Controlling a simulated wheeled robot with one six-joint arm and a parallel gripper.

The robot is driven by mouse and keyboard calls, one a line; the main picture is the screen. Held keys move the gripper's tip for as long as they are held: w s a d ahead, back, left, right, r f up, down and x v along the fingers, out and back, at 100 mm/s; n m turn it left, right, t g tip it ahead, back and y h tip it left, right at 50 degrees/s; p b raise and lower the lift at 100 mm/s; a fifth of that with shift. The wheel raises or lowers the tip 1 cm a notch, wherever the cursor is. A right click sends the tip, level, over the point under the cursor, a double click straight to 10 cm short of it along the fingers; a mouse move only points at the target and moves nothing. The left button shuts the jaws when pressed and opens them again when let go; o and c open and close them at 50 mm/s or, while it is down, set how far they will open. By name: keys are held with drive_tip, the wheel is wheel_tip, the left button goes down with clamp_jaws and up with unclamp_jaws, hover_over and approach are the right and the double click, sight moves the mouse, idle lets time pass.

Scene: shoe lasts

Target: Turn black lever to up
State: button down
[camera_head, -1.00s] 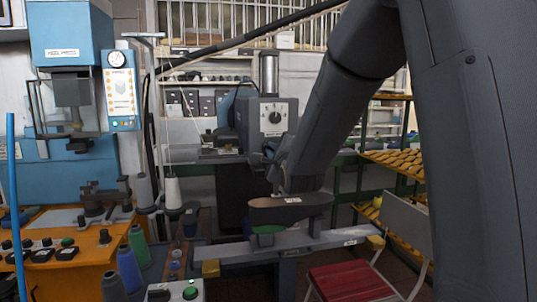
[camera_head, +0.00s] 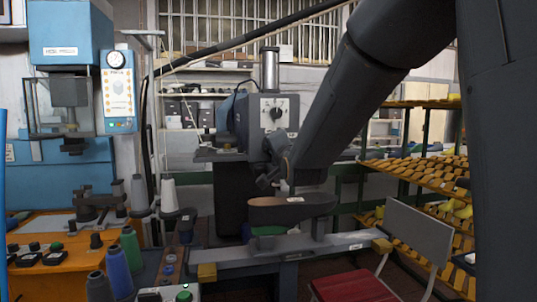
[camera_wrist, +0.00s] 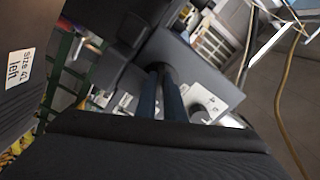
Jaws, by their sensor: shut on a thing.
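The grey machine (camera_head: 240,125) stands in the middle of the head view. Its white dial plate (camera_head: 286,108) carries a small dark knob, and a marked plate (camera_wrist: 216,100) shows at right of centre in the wrist view. My gripper (camera_head: 268,172) is at the machine's front, below the dial plate, dark against dark. In the wrist view its two bluish fingers (camera_wrist: 160,72) are close together, with their tips at a dark part of the machine. I take this part to be the black lever; its outline and angle are hidden by the fingers and shadow.
A dark shoe last (camera_head: 290,209) sits close below my gripper; a "size 42 left" label (camera_wrist: 20,68) is near in the wrist view. A red-seated chair (camera_head: 355,287) and shelves of yellow lasts (camera_head: 430,175) are at right. Thread cones (camera_head: 117,270) stand at lower left.

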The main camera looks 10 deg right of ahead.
drive_tip(key=shift+d+f+n+b, duration=0.1)
drive_tip(key=shift+d+n+b, duration=0.2)
drive_tip(key=shift+n, duration=0.6)
drive_tip(key=c, duration=1.9)
unclamp_jaws()
drive_tip(key=shift+o, duration=0.2)
